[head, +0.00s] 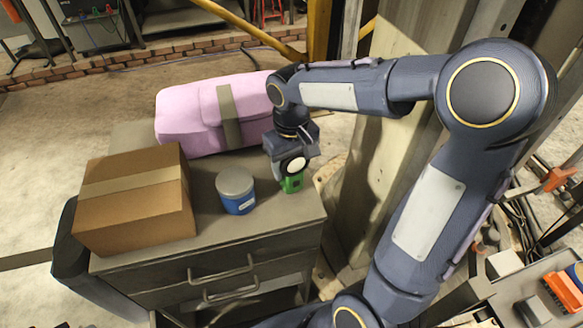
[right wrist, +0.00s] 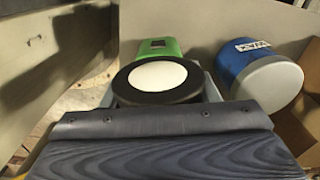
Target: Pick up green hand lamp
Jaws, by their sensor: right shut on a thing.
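The green hand lamp (head: 292,184) is at the right end of the grey cabinet top, below my right gripper (head: 290,172). My right gripper is shut on the lamp, with its arm reaching in from the right. In the right wrist view the lamp's green body (right wrist: 158,47) shows beyond a round black-rimmed white disc (right wrist: 158,76). The fingertips are largely hidden there. I cannot tell whether the lamp still touches the cabinet top. My left gripper is not in view.
A blue jar with a grey lid (head: 237,190) stands just left of the lamp. A cardboard box (head: 135,200) sits farther left, and a pink bag (head: 190,115) lies behind. A thick column (head: 375,150) rises close to the right of the cabinet (head: 215,262).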

